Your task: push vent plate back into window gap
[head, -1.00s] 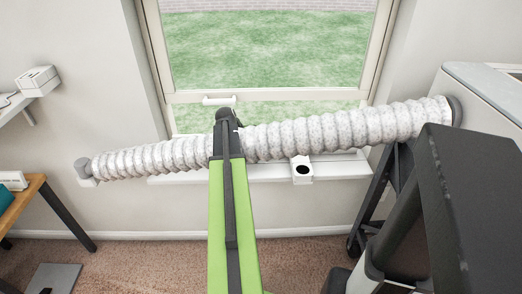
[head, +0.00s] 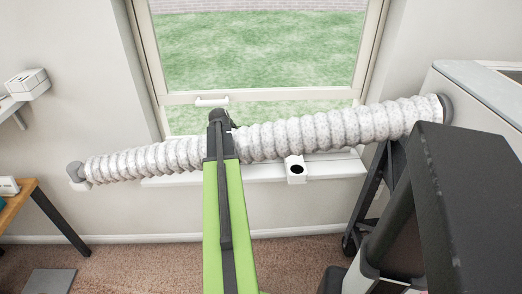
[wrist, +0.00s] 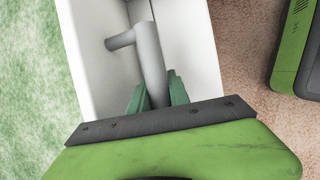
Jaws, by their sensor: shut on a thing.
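In the wrist view my gripper (wrist: 158,92) is shut on a grey round bar (wrist: 150,58) with a short side stub. The bar stands over a white surface (wrist: 90,50) between grass and carpet. I cannot clearly make out the vent plate; the hose and my arm cover much of the opening. The window gap (head: 290,108) shows grass below the sash rail. The gripper's fingertips are hidden in the head view.
The hose runs from a grey collar (head: 76,170) at the left to a pale cabinet (head: 480,95) at the right. A white block with a dark hole (head: 296,177) sits at the sill (head: 335,168). A wooden table (head: 17,205) stands at left.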

